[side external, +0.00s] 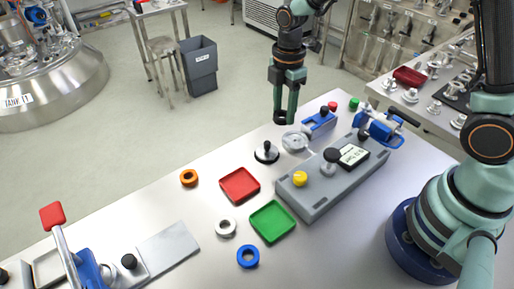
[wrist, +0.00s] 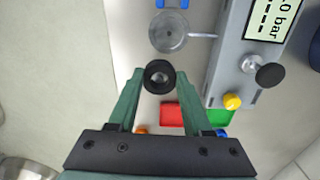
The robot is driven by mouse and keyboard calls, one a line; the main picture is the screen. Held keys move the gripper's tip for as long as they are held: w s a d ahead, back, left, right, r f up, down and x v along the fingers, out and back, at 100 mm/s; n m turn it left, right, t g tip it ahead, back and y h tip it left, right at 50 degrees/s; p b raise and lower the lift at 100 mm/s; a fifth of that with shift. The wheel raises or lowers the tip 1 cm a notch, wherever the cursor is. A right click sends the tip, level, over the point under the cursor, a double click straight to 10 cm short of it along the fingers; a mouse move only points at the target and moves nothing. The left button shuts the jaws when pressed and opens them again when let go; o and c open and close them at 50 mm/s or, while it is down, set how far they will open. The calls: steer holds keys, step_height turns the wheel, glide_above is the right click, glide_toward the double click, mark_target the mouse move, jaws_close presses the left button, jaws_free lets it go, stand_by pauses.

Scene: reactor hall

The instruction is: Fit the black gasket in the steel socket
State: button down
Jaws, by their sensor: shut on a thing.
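My gripper (side external: 283,118) is shut on the black gasket (wrist: 160,75), a thick ring held between the fingertips. In the side view the gasket (side external: 280,117) is a small dark shape at the fingertips, above the bench's far edge. The steel socket (side external: 294,141) appears to be the round, pale metal fitting joined to the grey gauge box by a short pipe. In the wrist view the socket (wrist: 168,32) lies beyond the gasket, towards the top of the picture. The gasket is apart from it.
A dark disc with an upright knob (side external: 266,153) stands beside the socket. The grey gauge box (side external: 335,180) has a yellow knob. Red (side external: 240,185) and green (side external: 271,222) trays and orange (side external: 189,178), white (side external: 225,228) and blue (side external: 248,257) rings lie nearer.

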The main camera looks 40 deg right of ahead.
glide_above(296, 139)
step_height(296, 139, down, 2)
steer(key=shift+s+n, duration=0.15)
steer(key=shift+n, duration=0.25)
steer(key=shift+f, duration=2.55)
steer(key=shift+f, duration=0.55)
jaws_free()
step_height(296, 139, up, 7)
stand_by(1.1)
